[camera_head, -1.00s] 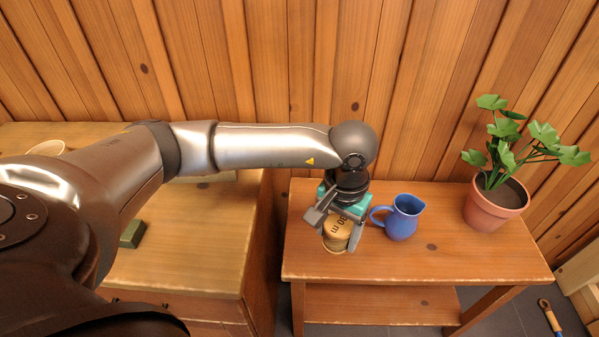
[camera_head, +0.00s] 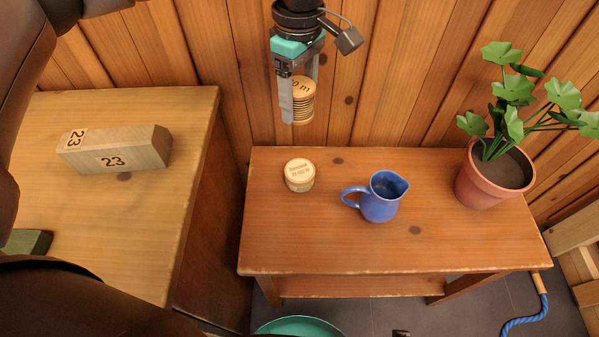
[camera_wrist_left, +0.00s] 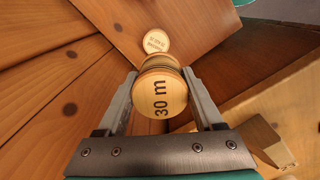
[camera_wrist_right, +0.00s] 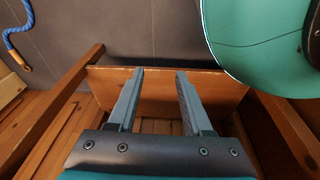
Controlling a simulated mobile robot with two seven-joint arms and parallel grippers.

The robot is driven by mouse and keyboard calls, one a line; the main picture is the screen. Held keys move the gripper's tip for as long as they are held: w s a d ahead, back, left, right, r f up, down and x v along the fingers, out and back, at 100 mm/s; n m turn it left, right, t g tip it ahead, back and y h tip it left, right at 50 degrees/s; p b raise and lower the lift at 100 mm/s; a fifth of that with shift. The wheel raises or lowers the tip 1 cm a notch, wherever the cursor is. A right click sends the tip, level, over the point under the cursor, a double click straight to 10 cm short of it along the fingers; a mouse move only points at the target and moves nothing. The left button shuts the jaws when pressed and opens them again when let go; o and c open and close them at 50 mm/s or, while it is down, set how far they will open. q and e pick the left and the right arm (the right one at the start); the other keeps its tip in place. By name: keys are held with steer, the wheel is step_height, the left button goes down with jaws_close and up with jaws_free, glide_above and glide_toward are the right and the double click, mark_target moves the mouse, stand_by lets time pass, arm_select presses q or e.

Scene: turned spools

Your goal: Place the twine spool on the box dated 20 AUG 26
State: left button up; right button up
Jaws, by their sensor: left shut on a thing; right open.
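My left gripper (camera_head: 299,112) is shut on the twine spool (camera_head: 303,103), a ribbed, tan, round piece marked "30 m". The spool is in the air in front of the plank wall, above the table's back left corner. The left wrist view shows it between the fingers, its marked end (camera_wrist_left: 160,94) facing that camera. A small round pale box (camera_head: 299,176) with small print on top stands on the table at the left, apart from the spool; its print is too small to read surely. My right gripper (camera_wrist_right: 158,74) is open and empty, seen only in its wrist view.
A blue jug (camera_head: 381,199) stands right of the round box on the table (camera_head: 430,245). A potted plant (camera_head: 490,178) is at the table's right end. On the left cabinet lie a wooden block marked 23 (camera_head: 115,150) and a green block (camera_head: 27,242).

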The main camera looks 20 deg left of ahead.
arm_select(q)
steer(key=shift+w+r+n, duration=0.4)
steer(key=shift+r+n, duration=0.2)
steer(key=shift+n, duration=0.3)
steer(key=b, duration=0.5)
glide_above(300, 170)
steer(key=shift+n, duration=0.3)
step_height(300, 170, down, 15)
steer(key=shift+r, duration=0.2)
steer(key=shift+f+b, duration=0.9)
steer(key=shift+f, duration=1.65)
arm_select(e)
steer(key=w+a+r, duration=0.1)
steer(key=w+r, duration=0.2)
steer(key=r, duration=0.3)
steer(key=w+a+r+t, duration=0.1)
steer(key=w+a+r, duration=0.1)
steer(key=w+r, duration=0.2)
steer(key=shift+a+r+y, duration=0.15)
steer(key=shift+r+y, duration=0.15)
steer(key=shift+r, duration=1.05)
arm_select(q)
steer(key=shift+f, duration=0.15)
steer(key=o, duration=1.4)
arm_select(e)
steer(key=shift+r, duration=0.2)
